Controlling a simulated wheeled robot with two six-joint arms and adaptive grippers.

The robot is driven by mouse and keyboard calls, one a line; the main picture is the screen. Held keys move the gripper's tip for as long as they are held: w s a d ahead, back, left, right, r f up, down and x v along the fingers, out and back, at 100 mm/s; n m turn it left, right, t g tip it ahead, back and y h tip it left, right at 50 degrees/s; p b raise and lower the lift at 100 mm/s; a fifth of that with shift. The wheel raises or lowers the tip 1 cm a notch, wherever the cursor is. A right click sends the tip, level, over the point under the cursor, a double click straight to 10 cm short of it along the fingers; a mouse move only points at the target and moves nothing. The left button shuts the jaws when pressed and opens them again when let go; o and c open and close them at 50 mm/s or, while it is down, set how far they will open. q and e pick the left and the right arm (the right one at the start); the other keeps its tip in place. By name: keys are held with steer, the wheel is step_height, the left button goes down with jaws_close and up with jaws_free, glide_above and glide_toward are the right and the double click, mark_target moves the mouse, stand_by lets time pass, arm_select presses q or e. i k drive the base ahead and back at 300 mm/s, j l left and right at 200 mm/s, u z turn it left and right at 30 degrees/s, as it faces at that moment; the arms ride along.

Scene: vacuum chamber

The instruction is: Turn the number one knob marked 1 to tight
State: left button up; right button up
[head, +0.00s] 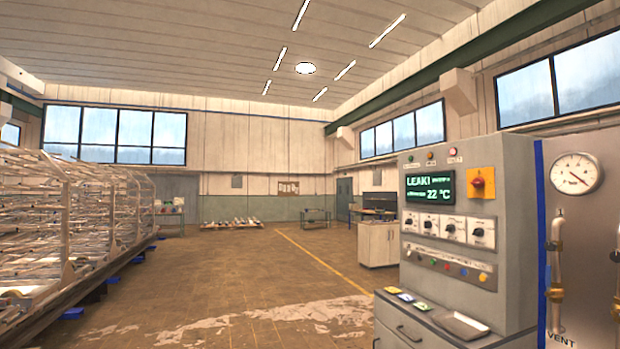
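A grey control cabinet (520,240) stands at the right. Its lit display (430,187) reads LEAK! and 22 °C in green. Below the display is a row of several white plates with dark knobs. The leftmost knob (410,222) and the rightmost knob (478,233) both show, but their number marks and settings are too small to read. I cannot tell for sure which one is marked 1. Neither of my grippers is in view.
A red rotary switch on a yellow plate (481,183) sits right of the display. Small coloured buttons (449,266) lie below the knobs. A grey tray (462,325) rests on the cabinet's ledge. A pressure gauge (575,173) is at far right. The floor (240,270) ahead is open; metal racks (70,225) stand left.

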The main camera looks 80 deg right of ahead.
mark_target(552, 245)
steer(key=z, duration=4.75)
